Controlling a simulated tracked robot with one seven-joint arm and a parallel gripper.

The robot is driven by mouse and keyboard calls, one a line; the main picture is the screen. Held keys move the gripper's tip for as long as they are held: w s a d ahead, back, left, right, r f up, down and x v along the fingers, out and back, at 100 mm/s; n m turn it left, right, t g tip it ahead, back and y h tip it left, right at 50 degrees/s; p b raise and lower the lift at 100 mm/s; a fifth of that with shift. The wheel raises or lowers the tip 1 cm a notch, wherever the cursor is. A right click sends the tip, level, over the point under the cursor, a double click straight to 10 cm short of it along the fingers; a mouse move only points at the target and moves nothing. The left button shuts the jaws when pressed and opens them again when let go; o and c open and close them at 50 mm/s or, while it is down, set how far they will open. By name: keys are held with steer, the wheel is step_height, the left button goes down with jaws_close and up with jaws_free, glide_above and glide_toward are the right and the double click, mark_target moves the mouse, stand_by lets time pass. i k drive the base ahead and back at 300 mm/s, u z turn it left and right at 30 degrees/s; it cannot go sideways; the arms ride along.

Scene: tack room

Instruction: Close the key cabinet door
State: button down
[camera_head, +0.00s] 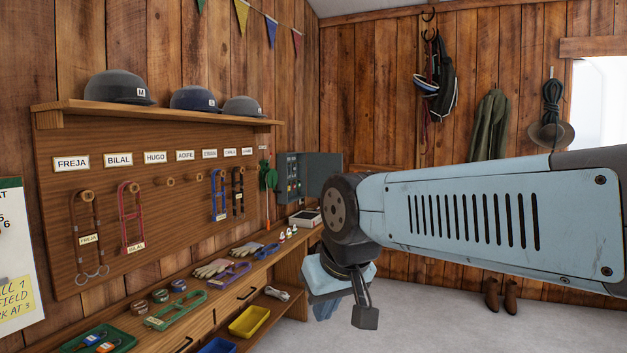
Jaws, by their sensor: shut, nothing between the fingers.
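The key cabinet (287,176) is a small grey-green box on the wooden wall at the back left, beyond the end of the tack board. Its door (322,168) stands open, swung out to the right, and part of it is hidden behind my arm's wrist. Small items show inside the cabinet, too small to make out. My gripper (364,316) hangs below the wrist, pointing down, in front of and below the door and apart from it. It is shut and holds nothing.
A wooden bench (262,275) runs below the cabinet, bearing halters, gloves and trays. A white-topped box (305,217) sits at its far end. A shelf above the board (160,185) holds helmets. The grey floor (440,315) to the right is largely clear; boots (500,296) stand by the far wall.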

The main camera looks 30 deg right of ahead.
mark_target(320, 166)
steer(key=z, duration=0.8)
steer(key=i, duration=1.35)
steer(key=z, duration=0.65)
steer(key=i, duration=2.15)
steer(key=u, duration=0.25)
steer(key=i, duration=1.1)
steer(key=u, duration=0.5)
steer(key=i, duration=1)
steer(key=u, duration=0.3)
